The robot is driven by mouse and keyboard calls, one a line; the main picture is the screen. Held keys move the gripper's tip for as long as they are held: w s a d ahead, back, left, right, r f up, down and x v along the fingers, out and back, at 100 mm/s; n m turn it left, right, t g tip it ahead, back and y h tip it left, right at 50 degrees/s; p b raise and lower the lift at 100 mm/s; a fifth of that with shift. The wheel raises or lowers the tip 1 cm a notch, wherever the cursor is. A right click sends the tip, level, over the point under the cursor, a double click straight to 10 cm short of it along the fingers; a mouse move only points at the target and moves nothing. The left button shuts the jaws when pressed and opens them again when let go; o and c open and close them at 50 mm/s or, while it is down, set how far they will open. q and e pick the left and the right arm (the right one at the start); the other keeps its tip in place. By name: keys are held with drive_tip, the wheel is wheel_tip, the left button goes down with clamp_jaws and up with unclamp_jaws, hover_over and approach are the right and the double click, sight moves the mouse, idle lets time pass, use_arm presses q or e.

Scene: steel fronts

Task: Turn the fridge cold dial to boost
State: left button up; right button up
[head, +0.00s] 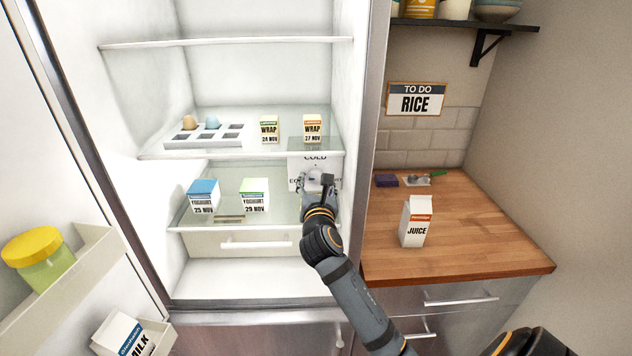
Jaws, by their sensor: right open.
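The cold dial panel (296,167) is a pale plate headed COLD on the right side of the open fridge, at the middle shelf. Its lower lettering is mostly hidden by my right gripper (317,184), which is open in front of it. The dial knob is largely hidden behind the fingers, so its setting cannot be read. I cannot tell whether the fingers touch the knob. My left gripper is not in view.
Two yoghurts (203,196) stand left of the gripper, with two wraps (269,129) and an egg tray (204,136) on the shelf above. A juice carton (416,221) stands on the wooden counter (470,240). The open door holds a jar (40,260) and milk (120,334).

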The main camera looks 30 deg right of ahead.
drive_tip(key=shift+s+r, duration=0.1)
drive_tip(key=c, duration=1.2)
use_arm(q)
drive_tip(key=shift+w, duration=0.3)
use_arm(e)
drive_tip(key=shift+o, duration=0.2)
